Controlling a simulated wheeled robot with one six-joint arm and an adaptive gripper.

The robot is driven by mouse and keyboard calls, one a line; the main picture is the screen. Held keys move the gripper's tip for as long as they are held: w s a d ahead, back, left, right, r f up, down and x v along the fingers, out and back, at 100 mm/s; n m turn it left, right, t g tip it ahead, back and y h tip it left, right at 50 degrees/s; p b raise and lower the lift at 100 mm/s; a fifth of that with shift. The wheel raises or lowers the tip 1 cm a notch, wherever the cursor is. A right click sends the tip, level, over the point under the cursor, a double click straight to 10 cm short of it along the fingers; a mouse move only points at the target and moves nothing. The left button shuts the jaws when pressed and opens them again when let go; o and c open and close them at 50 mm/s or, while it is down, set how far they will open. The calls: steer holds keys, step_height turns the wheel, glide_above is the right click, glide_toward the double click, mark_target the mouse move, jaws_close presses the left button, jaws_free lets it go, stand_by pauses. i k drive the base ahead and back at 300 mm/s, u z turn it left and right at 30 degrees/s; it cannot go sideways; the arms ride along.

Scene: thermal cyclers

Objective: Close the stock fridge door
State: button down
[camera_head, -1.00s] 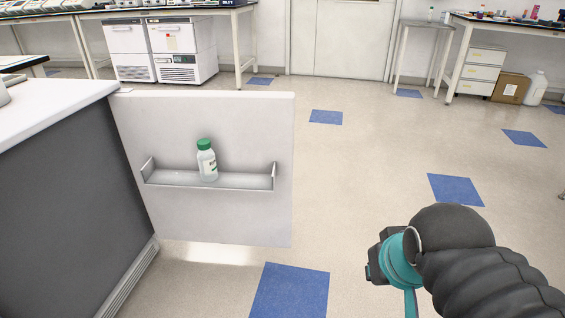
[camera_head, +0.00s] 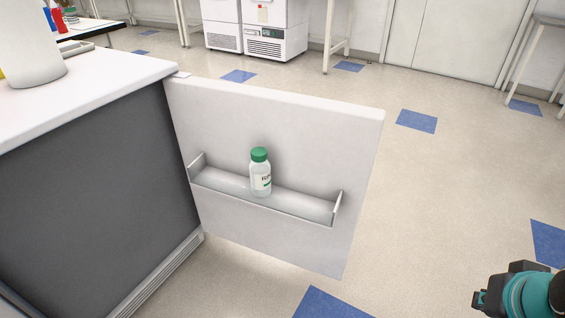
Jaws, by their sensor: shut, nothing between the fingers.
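The stock fridge (camera_head: 100,190) stands at the left, with a white top and a dark grey face towards me. Its white door (camera_head: 280,120) is wide open, swung out to the right from the far end of that face. The inner side of the door faces me and carries a shallow shelf (camera_head: 290,206). Part of my arm, black and teal, shows at the bottom right, apart from the door. My gripper's fingers are out of the picture.
A white container (camera_head: 30,50) stands on the fridge top. A white bench unit (camera_head: 275,30) is at the back beside a table leg. The floor (camera_head: 430,190) right of the door is clear, with blue tiles. A small table (camera_head: 540,50) stands at the back right.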

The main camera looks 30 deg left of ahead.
mark_target(321, 153)
steer(key=i, duration=3)
steer(key=u, duration=3.9)
steer(key=k, duration=0.85)
steer(key=u, duration=0.15)
